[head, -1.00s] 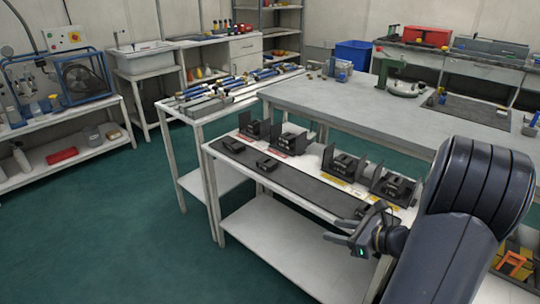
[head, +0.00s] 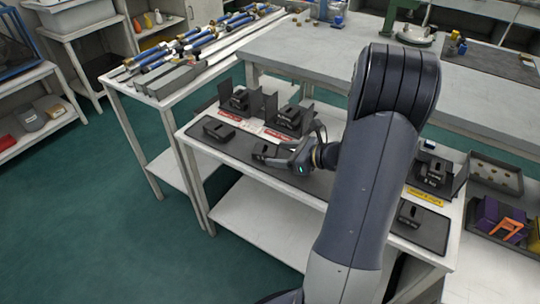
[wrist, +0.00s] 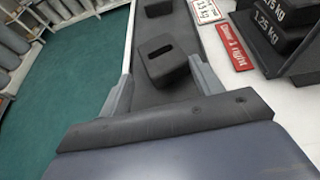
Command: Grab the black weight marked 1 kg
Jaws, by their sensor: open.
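A black block-shaped weight with a slot in its top (wrist: 163,60) lies on the dark mat, just ahead of and between the fingertips of my gripper (wrist: 160,72) in the wrist view. My gripper is open and empty. In the head view my gripper (head: 276,158) is low over the mat, beside this weight (head: 263,149). No marking on this weight is readable. Another black weight (head: 218,129) lies farther left on the mat and shows at the top of the wrist view (wrist: 158,7). A third black weight (head: 410,213) lies to the right. I cannot tell which is 1 kg.
Black weights marked 1.25 KG (wrist: 277,12) stand stacked right of the mat, near a red "Diver 1 right" label (wrist: 235,47). Holders with stacks (head: 288,117) line the bench's back. My arm hides the bench middle in the head view. Floor is clear to the left.

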